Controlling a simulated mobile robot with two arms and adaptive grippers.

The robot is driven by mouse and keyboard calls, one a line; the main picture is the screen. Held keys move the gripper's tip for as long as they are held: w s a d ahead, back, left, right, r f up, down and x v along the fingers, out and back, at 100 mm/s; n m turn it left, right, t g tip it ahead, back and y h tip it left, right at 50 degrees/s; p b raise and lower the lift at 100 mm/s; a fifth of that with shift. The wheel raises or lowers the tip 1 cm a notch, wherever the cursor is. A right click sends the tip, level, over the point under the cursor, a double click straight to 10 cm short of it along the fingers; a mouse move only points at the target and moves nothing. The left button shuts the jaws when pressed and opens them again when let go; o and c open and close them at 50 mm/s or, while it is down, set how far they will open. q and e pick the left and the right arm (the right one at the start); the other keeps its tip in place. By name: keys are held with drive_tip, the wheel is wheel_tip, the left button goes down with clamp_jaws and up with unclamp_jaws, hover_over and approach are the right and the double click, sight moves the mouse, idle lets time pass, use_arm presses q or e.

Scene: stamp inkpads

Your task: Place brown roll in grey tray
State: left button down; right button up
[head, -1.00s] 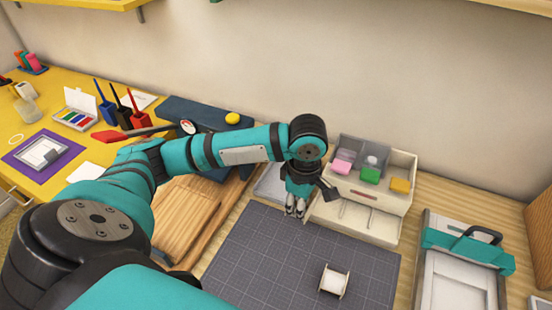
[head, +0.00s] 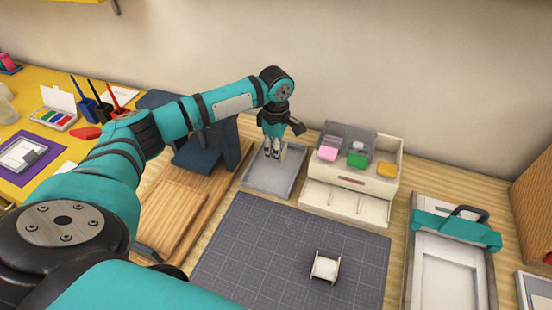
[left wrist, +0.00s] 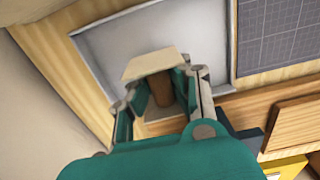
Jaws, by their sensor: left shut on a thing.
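My left gripper (head: 273,154) points down over the grey tray (head: 287,195), left of the drawer box in the head view. In the left wrist view it is shut on the brown roll (left wrist: 161,91), a spool with a brown core and pale square end plates. The fingers grip it from both sides. The grey tray (left wrist: 195,32) lies below the roll in that view; I cannot tell whether they touch. In the head view the roll is too small and hidden by the fingers to make out clearly. My right gripper is not in view.
A white roll (head: 325,266) stands on the dark cutting mat (head: 255,250). A white drawer box (head: 345,205) with coloured pads is right of the tray. A dark blue stand (head: 205,155) and a wooden board (head: 170,210) are left. Most of the mat is clear.

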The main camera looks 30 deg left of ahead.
sight(276, 167)
use_arm(q)
drive_tip(key=shift+s+f, duration=0.1)
drive_tip(key=shift+f, duration=1.55)
drive_tip(key=shift+d+f, duration=0.1)
drive_tip(key=c, duration=1.3)
unclamp_jaws()
wheel_tip(276, 167, up, 12)
drive_tip(key=shift+r+p, duration=0.15)
drive_tip(key=shift+p, duration=0.15)
